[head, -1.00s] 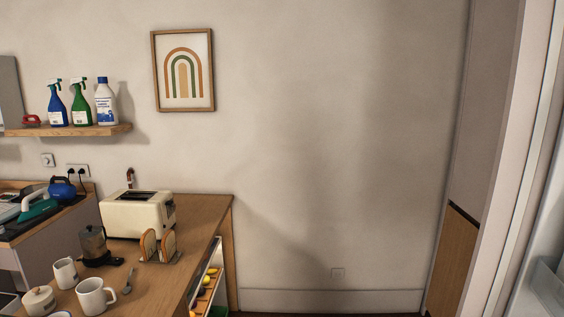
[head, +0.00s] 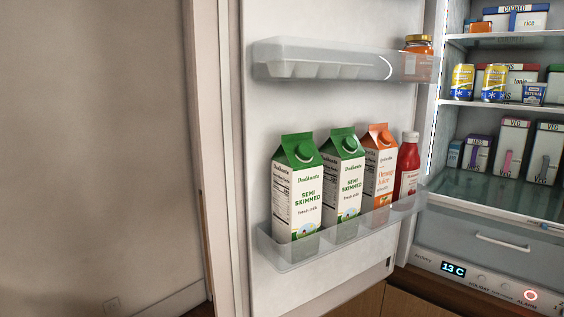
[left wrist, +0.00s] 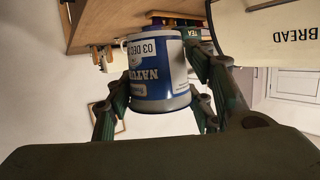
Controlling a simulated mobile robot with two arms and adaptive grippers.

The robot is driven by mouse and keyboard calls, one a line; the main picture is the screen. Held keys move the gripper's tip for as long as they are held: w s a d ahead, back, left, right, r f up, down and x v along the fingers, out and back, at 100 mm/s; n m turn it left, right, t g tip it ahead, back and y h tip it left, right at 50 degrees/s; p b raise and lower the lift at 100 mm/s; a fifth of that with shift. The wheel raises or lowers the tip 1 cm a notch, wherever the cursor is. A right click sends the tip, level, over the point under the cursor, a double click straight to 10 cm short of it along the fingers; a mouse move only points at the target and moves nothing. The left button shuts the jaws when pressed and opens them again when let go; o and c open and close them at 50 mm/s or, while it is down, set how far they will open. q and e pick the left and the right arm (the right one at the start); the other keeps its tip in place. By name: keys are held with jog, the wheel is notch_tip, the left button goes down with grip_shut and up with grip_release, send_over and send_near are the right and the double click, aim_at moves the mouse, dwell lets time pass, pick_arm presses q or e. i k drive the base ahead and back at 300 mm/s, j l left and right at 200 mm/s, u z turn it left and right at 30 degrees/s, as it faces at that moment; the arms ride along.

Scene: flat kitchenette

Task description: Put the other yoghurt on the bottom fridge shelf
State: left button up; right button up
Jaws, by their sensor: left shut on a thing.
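My left gripper (left wrist: 160,105) is shut on a blue and white yoghurt pot (left wrist: 158,72) in the left wrist view. The pot appears upside down there, with its label showing. In the head view the fridge stands open. A small blue and white yoghurt (head: 534,93) sits on the middle shelf, right of two yellow cans. The bottom fridge shelf (head: 470,189) is glass and holds several VEG boxes (head: 510,148) at its back; its front strip is bare. Neither gripper shows in the head view.
The open fridge door (head: 375,25) carries two milk cartons (head: 297,190), an orange juice carton (head: 379,170) and a red bottle (head: 407,165). A drawer (head: 500,243) lies below the bottom shelf. A bread bin (left wrist: 282,50) is close to my left gripper.

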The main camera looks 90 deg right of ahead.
aim_at(523, 199)
jog(key=z, duration=0.5)
jog(key=k+z, duration=0.15)
jog(key=z, duration=0.3)
jog(key=l+z, duration=0.1)
jog(key=z, duration=0.4)
jog(key=k+z, duration=0.1)
jog(key=z, duration=0.4)
jog(key=k+l+z, duration=0.1)
jog(key=l+z, duration=0.15)
jog(key=z, duration=0.15)
jog(key=l+z, duration=0.35)
jog(key=k+l+z, duration=0.1)
jog(key=l+z, duration=0.5)
jog(key=z, duration=0.2)
